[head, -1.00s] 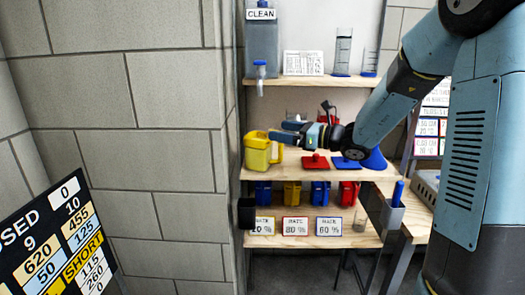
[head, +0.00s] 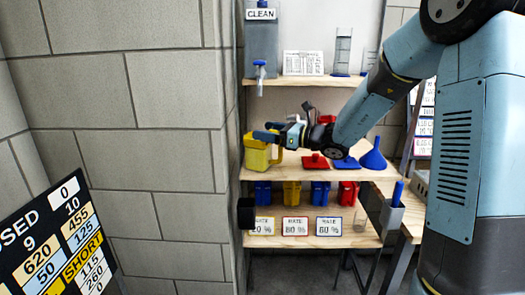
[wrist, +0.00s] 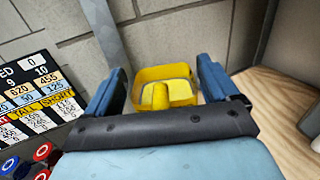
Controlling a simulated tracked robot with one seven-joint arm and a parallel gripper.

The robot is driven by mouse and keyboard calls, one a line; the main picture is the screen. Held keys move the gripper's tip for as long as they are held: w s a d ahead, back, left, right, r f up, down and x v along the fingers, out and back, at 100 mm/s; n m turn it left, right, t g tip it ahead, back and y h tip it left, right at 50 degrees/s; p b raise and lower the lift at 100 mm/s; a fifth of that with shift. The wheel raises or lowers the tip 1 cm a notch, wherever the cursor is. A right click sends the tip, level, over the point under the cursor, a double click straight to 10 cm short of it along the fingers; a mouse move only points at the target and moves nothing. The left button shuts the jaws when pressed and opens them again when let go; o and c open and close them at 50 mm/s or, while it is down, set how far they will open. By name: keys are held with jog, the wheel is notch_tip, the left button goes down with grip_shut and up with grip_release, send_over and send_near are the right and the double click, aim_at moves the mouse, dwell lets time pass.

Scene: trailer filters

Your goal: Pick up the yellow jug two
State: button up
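The yellow jug (head: 257,156) stands upright at the left end of the middle shelf, beside the block wall. No number on it is readable. My gripper (head: 269,131) is at the jug's top, its blue fingers over the rim and handle side. In the wrist view the jug (wrist: 182,98) lies between the two spread fingers (wrist: 162,76), with a gap visible on each side. The gripper is open and holds nothing. The jug's lower part is hidden in the wrist view.
Right of the jug on the middle shelf (head: 235,171) are a red lid (head: 315,162), a blue lid (head: 346,163) and a blue funnel (head: 373,157). The block wall (head: 170,160) is close on the left.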

jog(key=c, duration=1.4)
jog(key=shift+c, duration=0.3)
